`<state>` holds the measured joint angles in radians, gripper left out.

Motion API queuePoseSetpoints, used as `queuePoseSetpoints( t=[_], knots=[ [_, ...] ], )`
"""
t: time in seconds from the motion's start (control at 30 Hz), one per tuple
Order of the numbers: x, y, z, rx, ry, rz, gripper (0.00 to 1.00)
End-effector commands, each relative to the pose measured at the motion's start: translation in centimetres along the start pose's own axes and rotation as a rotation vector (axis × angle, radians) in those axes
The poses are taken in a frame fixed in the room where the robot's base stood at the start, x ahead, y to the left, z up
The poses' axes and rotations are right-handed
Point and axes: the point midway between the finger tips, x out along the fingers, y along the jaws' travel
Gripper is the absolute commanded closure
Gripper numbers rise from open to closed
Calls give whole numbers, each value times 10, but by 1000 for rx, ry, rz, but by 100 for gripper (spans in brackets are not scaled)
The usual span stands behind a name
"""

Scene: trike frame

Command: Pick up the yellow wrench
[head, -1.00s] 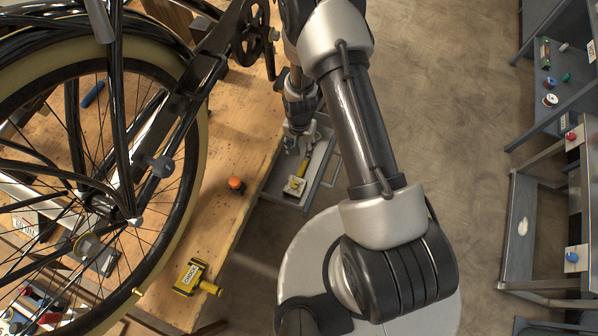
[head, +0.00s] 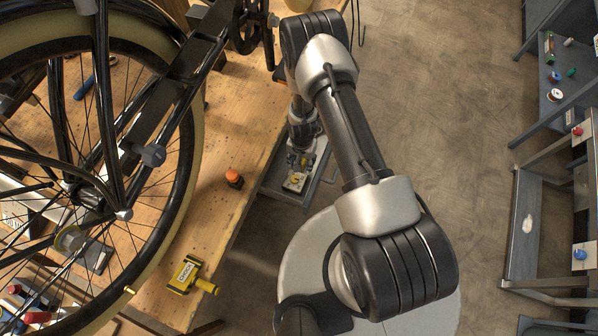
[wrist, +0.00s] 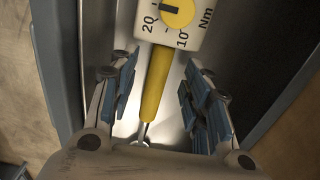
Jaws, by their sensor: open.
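The yellow wrench (wrist: 157,85) lies in a grey open drawer or tray. It has a yellow handle and a white square dial marked in Nm with a yellow knob. In the head view its dial (head: 294,182) shows just in front of my gripper, and most of the handle is hidden. My gripper (wrist: 163,105) is open, with one blue-padded finger on each side of the handle. Neither finger visibly touches it. In the head view my gripper (head: 299,162) is low over the drawer.
The grey drawer (head: 321,188) has raised walls close around my gripper. The wooden bench (head: 215,215) on the left bears a bicycle wheel (head: 198,150), an orange-topped knob (head: 234,178) and a yellow-black tool (head: 187,276). Grey shelves stand far right; open floor lies between.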

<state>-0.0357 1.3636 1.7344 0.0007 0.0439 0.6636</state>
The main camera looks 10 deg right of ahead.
Motion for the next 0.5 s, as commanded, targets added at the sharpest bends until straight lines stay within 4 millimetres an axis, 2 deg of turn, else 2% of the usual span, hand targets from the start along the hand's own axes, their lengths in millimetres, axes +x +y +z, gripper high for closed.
queuePoseSetpoints(
  t=[0.03, 0.13, 0.37, 0.5],
  knots=[
    [12, 1, 1, 0, -1, 1, 56],
    [23, 1, 0, 0, 0, 0, 56],
    [24, 1, 0, 0, 1, 0, 56],
    [24, 1, 0, 0, 0, 0, 64]
  ],
)
